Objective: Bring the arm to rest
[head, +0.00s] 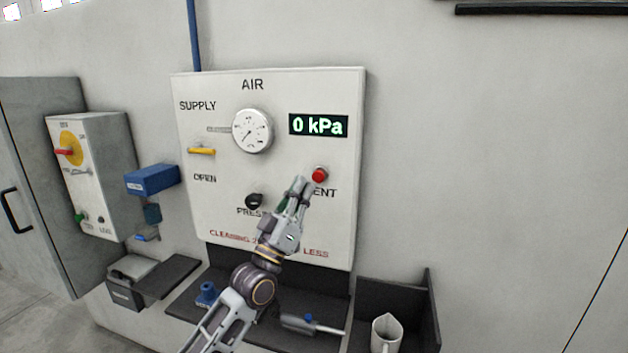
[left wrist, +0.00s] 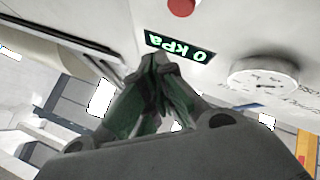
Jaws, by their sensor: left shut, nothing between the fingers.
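My left gripper (head: 298,186) is shut and empty in front of the air panel (head: 220,110), just left of and below the red vent button (head: 319,174). Its closed fingers also show in the left wrist view (left wrist: 155,62), with the red button (left wrist: 181,6) beyond them at the top. The left arm reaches up across the lower panel and hides part of the lettering there. I cannot tell whether the fingertips touch the panel. My right gripper is not in view.
The display (head: 318,125) reads 0 kPa beside a round gauge (head: 252,131). A yellow supply handle (head: 201,151) and black knob (head: 255,201) stick out of the panel. Dark shelves below hold a blue-topped tool (head: 310,324) and a white jug (head: 386,334). A switch box (head: 92,175) hangs left.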

